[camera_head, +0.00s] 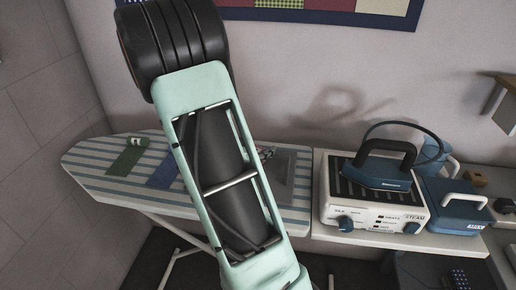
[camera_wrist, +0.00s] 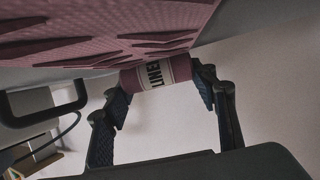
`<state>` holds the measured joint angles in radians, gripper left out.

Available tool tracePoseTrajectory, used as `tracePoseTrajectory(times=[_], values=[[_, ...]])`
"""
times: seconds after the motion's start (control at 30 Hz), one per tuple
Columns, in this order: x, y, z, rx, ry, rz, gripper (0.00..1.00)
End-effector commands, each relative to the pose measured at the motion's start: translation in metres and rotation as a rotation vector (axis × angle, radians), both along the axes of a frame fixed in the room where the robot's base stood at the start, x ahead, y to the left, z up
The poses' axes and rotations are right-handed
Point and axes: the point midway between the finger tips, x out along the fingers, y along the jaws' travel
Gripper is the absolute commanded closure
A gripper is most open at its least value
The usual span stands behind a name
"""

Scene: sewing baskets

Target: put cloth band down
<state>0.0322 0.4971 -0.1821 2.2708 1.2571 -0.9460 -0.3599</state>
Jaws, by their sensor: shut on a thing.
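A mauve cloth band (camera_wrist: 185,70) shows in the wrist view as a small roll with a white paper label lettered "LINE…", with a wide flat stretch of the same cloth above it. My gripper (camera_wrist: 160,82) is shut on the roll, one dark ridged finger at each side. In the head view my arm covers the middle, and the held band and the fingers do not show clearly. On the striped ironing board (camera_head: 93,163) lie a green cloth band (camera_head: 126,158) with a rolled end and a blue cloth band (camera_head: 163,174), partly behind my arm.
A grey patch (camera_head: 300,170) lies on the board's right part. Right of the board, a white steam station (camera_head: 372,213) bears a blue iron (camera_head: 385,173) with a looping cord. A blue case (camera_head: 458,210) stands beside it. A fabric panel (camera_head: 330,15) hangs on the wall.

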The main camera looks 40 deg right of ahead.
Motion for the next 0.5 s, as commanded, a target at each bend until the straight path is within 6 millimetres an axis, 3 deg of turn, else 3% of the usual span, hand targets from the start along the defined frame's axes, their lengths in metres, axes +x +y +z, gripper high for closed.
tracePoseTrajectory(times=[0.23,0.27,0.4,0.5], values=[[0.0,0.0004,-0.0036,0.0,0.001,0.0,0.67],[0.0001,0.0004,-0.0029,0.0,0.0,0.0,0.45],[0.0,0.0005,-0.0024,0.001,0.0,0.0,0.3],[0.0001,0.0005,-0.0023,0.001,0.0,0.0,0.3]])
